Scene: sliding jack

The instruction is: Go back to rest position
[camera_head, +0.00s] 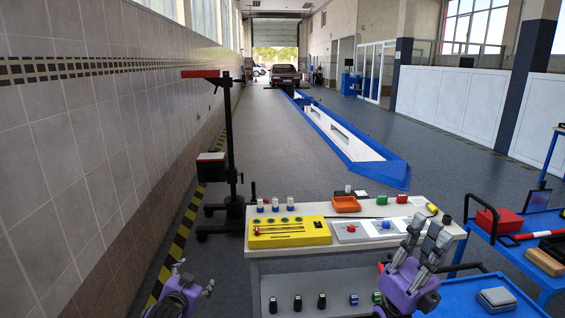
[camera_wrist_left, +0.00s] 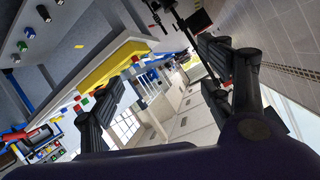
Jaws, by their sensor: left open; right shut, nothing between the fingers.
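My left gripper (camera_head: 194,278) is low in the head view, left of the workbench and apart from it. It is open and empty; its spread fingers also show in the left wrist view (camera_wrist_left: 160,95). My right gripper (camera_head: 428,240) is raised in front of the workbench's right end, fingers pointing up and away. It is shut with nothing held. The workbench (camera_head: 262,280) carries a yellow block (camera_head: 290,236) with slots and a grey panel (camera_head: 352,234) with a red knob.
An orange tray (camera_head: 346,204) and several small coloured parts stand on the bench. A blue cart (camera_head: 500,246) with a red box (camera_head: 499,222) is at the right. A black stand (camera_head: 232,150) and tiled wall (camera_head: 90,130) are at the left. Floor behind the bench is open.

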